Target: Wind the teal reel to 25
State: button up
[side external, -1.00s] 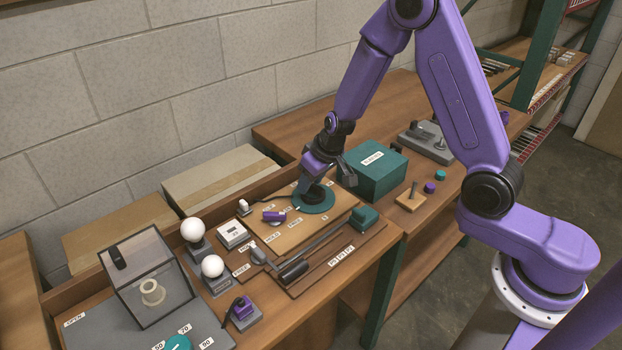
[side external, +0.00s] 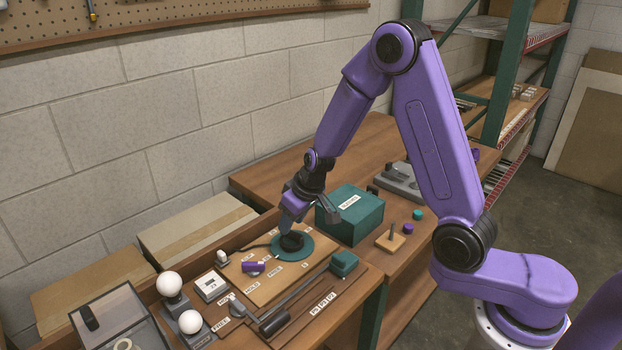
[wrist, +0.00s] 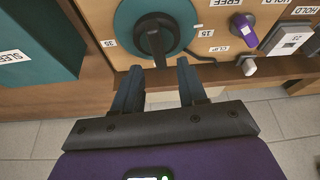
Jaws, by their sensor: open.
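The teal reel (side external: 309,252) lies flat on a wooden board, with a dark raised hub and grip (side external: 292,241) on it. In the wrist view the teal reel (wrist: 126,22) shows a dark bar-shaped handle (wrist: 155,40) and a small white mark at its right edge.
A teal box (side external: 349,216) stands close right of the reel. A purple lever (side external: 254,267) is on the same board. A slider with a teal block (side external: 344,262) runs along the front. White bulbs (side external: 169,284) stand at the left. A wooden peg base (side external: 390,241) stands right.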

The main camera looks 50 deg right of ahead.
jog(key=v, duration=1.4)
jog(key=shift+s+r, duration=0.1)
jog(key=r+g, duration=0.1)
jog(key=g, duration=0.3)
send_over(292, 231)
notch_tip(292, 231, down, 17)
jog(key=shift+a+f, duration=0.1)
dwell(0.6)
grip_shut()
